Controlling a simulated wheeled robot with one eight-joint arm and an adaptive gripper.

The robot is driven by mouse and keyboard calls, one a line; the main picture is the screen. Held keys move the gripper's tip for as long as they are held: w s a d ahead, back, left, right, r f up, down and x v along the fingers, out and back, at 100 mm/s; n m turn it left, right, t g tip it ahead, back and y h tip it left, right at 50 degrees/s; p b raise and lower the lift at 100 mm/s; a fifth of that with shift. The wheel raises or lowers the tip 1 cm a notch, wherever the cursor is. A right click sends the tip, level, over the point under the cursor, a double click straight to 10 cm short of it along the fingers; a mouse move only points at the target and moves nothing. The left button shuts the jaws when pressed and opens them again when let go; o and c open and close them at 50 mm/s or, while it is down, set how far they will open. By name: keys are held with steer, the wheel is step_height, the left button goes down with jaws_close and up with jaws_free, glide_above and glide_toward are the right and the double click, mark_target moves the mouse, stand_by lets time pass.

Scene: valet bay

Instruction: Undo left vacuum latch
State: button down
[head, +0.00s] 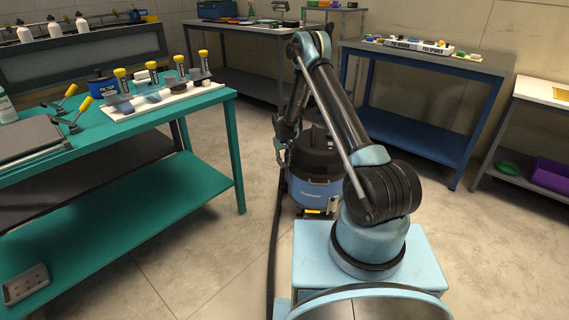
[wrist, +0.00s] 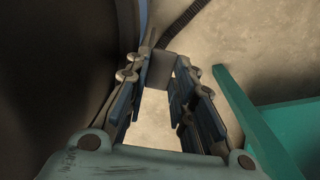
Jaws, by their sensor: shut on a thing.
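The vacuum (head: 318,190) stands on the floor behind my base, with a black top and a blue drum. Its dark side fills the left of the wrist view (wrist: 50,70). My gripper (head: 282,155) is at the vacuum's left side. In the wrist view my gripper (wrist: 162,75) has its fingertips closed on a small flat grey piece, the left latch (wrist: 160,68). The fingers hide its edges, and I cannot tell whether it is still hooked. A pale metal latch (head: 333,202) shows on the vacuum's right front.
A teal bench (head: 215,97) stands to the left; its edge (wrist: 245,105) is close on the right of the wrist view. A dark hose (head: 275,235) runs along the floor. A blue table (head: 420,60) stands behind. Floor on the right is clear.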

steer(key=a, duration=0.1)
steer(key=s+a+h, duration=0.1)
steer(key=a+f+t+h, duration=0.1)
steer(key=shift+s, duration=0.2)
steer(key=c, duration=2.3)
jaws_free()
steer(key=a+f, duration=0.1)
steer(key=s+a, duration=0.1)
steer(key=a, duration=0.1)
steer(key=shift+s+f, duration=0.2)
steer(key=shift+f, duration=0.2)
steer(key=o, duration=0.9)
steer(key=shift+d+r, duration=0.1)
steer(key=shift+d, duration=0.05)
steer(key=shift+o, duration=0.2)
steer(key=v, duration=1.2)
